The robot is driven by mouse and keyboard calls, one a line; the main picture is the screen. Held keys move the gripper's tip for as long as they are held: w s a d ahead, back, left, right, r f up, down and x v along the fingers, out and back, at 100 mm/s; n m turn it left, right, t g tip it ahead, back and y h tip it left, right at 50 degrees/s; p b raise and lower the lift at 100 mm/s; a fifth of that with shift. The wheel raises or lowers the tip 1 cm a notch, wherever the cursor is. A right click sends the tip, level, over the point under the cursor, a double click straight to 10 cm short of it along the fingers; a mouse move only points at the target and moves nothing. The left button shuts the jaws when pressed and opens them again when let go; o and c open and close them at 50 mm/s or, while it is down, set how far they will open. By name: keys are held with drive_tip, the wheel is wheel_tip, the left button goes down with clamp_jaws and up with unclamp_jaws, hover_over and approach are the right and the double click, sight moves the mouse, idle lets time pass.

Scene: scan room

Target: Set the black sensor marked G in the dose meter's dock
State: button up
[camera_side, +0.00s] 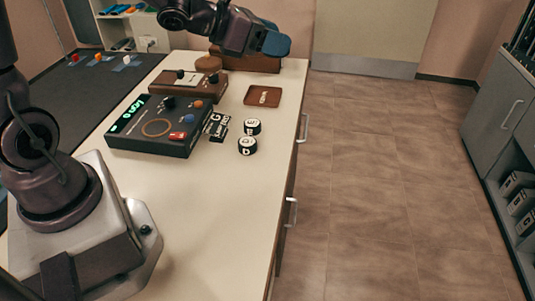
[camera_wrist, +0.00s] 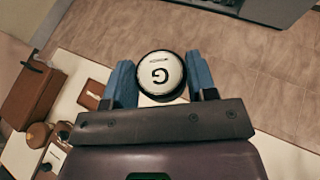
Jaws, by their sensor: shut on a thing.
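My gripper (camera_wrist: 160,82) is shut on the round black sensor (camera_wrist: 161,74), held between its two blue fingers. The sensor's white top faces the wrist camera and shows a G, upside down in that view. In the side view my gripper (camera_side: 275,42) is high above the far end of the table, and the sensor is hidden there. The dose meter (camera_side: 178,141) is a black box on the table with a green lit display, an orange ring (camera_side: 156,128), knobs and a red button. My gripper is well behind it and to its right. I cannot tell whether the ring marks the dock.
Two black sensors with white tops (camera_side: 252,127) (camera_side: 247,146) stand right of the meter, beside black printed labels (camera_side: 216,127). Behind are a brown instrument (camera_side: 187,87), a brown square pad (camera_side: 263,96) and a brown box (camera_side: 245,62). The near tabletop (camera_side: 215,215) is clear.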

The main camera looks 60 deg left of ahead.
drive_tip(key=w+a+f, duration=0.1)
drive_tip(key=a+f, duration=0.9)
drive_tip(key=a, duration=0.2)
drive_tip(key=s+a+f+m+g+h, duration=0.3)
drive_tip(key=s+a+f+m+h, duration=0.1)
drive_tip(key=f+m+h, duration=0.2)
drive_tip(key=shift+s+f+g, duration=0.25)
drive_tip(key=shift+f+g, duration=0.15)
drive_tip(key=shift+f, duration=0.25)
